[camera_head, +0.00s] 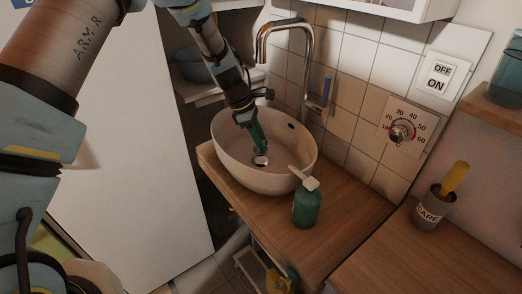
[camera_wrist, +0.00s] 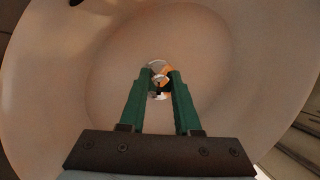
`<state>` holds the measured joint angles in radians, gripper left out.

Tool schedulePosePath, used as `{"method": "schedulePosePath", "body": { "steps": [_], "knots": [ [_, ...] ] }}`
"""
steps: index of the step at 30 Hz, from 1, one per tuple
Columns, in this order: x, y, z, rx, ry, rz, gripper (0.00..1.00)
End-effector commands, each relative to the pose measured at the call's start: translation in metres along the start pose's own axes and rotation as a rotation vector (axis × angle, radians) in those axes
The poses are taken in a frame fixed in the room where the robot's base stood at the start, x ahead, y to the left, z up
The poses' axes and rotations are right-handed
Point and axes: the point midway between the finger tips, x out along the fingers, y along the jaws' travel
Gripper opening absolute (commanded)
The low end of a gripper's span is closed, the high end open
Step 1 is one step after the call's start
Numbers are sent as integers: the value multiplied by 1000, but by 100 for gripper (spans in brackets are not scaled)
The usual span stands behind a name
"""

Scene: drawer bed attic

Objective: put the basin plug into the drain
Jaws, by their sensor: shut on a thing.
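The cream basin (camera_head: 230,166) sits on a wooden counter, and its inside fills most of the wrist view (camera_wrist: 70,80). My gripper (camera_head: 258,153) reaches down into the basin, with its green fingers close to the basin floor. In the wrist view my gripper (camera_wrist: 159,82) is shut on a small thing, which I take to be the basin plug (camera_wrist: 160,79). A pale round shape (camera_head: 261,161) shows below the fingertips, over the drain area. The fingers hide much of the plug and drain, so I cannot tell whether the plug is seated.
A curved metal faucet (camera_head: 308,60) stands behind the basin. A green soap bottle (camera_head: 307,208) stands on the counter in front of it. A dark cup with a yellow item (camera_head: 432,207) stands at the right.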

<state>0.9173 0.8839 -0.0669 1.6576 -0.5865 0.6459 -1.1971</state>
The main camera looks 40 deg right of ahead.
Motion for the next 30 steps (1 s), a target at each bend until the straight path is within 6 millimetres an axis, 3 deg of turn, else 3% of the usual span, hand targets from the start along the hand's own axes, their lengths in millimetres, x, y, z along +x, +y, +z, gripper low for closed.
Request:
{"method": "schedulePosePath", "body": {
  "steps": [9,20,21,28,30],
  "knots": [
    [35,0,-15,-1,-1,-1,0],
    [40,0,-17,0,0,0,0],
    [40,0,-17,0,0,0,32],
    [40,0,-17,0,0,0,58],
    [40,0,-17,0,0,0,61]
  ]
}}
